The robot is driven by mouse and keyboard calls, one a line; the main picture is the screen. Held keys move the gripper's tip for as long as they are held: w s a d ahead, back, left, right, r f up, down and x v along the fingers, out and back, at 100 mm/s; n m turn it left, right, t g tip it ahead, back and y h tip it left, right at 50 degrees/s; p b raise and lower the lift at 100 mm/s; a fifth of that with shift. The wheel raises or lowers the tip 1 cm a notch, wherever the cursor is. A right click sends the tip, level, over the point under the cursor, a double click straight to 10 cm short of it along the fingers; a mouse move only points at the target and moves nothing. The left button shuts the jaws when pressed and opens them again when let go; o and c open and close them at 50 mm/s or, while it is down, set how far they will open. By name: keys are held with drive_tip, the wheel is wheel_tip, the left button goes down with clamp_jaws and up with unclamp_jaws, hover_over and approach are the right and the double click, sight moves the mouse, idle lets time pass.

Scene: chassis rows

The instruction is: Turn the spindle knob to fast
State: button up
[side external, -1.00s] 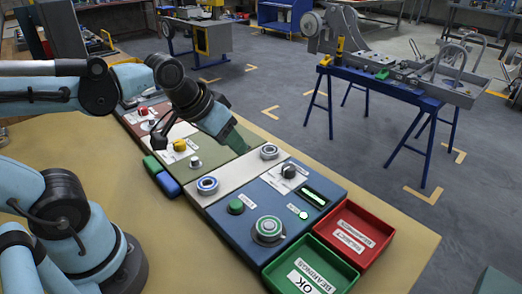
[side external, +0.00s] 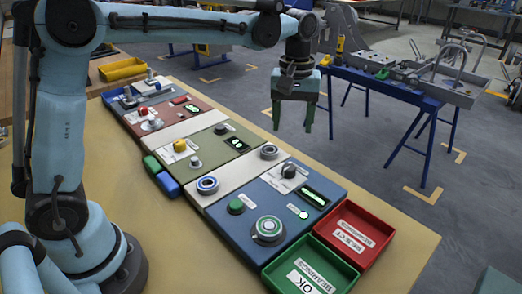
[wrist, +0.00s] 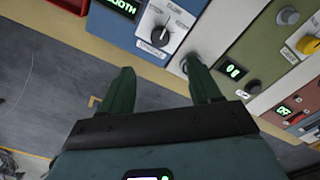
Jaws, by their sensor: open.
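A black rotary knob (side external: 289,171) sits on the blue panel (side external: 255,260), with small white labels beside it. Another dark knob (side external: 221,129) is on the green panel. My gripper (side external: 292,125) is open and empty, fingers down, raised above the panels' right-hand side. In the wrist view my gripper (wrist: 160,75) has its fingers apart, touching no knob.
A lit display (side external: 315,198) is beside the blue panel's knob. A yellow knob (side external: 180,146), a green button (side external: 236,206) and a large green-ringed control (side external: 268,230) stand up nearby. Red (side external: 372,232) and green (side external: 318,283) trays lie at the front. Bare table is left.

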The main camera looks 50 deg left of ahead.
sight(289, 167)
wheel_tip(289, 167, down, 12)
idle(0.6)
drive_tip(key=c, duration=1)
drive_tip(key=shift+c, duration=0.2)
drive_tip(key=m, duration=0.5)
drive_tip(key=shift+m, duration=2.5)
drive_tip(key=o, duration=1)
